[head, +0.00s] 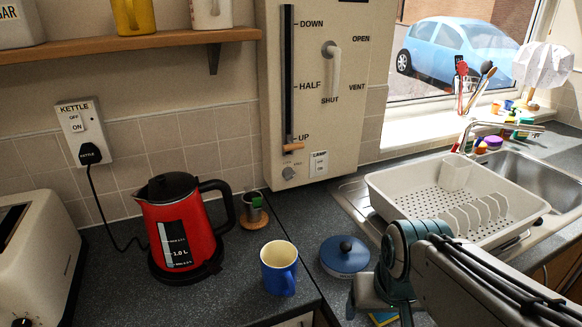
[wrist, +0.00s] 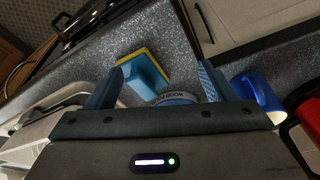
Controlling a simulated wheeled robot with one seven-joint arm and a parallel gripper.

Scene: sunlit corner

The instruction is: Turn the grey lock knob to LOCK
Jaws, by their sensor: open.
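A small grey round knob (head: 289,173) sits low on the left of the cream wall panel (head: 345,130). Its markings are too small to read, and no LOCK label is legible. A pale lever handle (head: 333,68) is higher on the panel, among the words OPEN, VENT and SHUT. My gripper is open and empty in the wrist view (wrist: 160,68), with its two fingers apart above the dark counter. In the head view my arm is at the lower right, well below and right of the panel. The knob does not show in the wrist view.
A white dish rack (head: 440,195) is at right. A blue-yellow sponge (wrist: 146,69) lies below my fingers. The air before the panel is clear.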

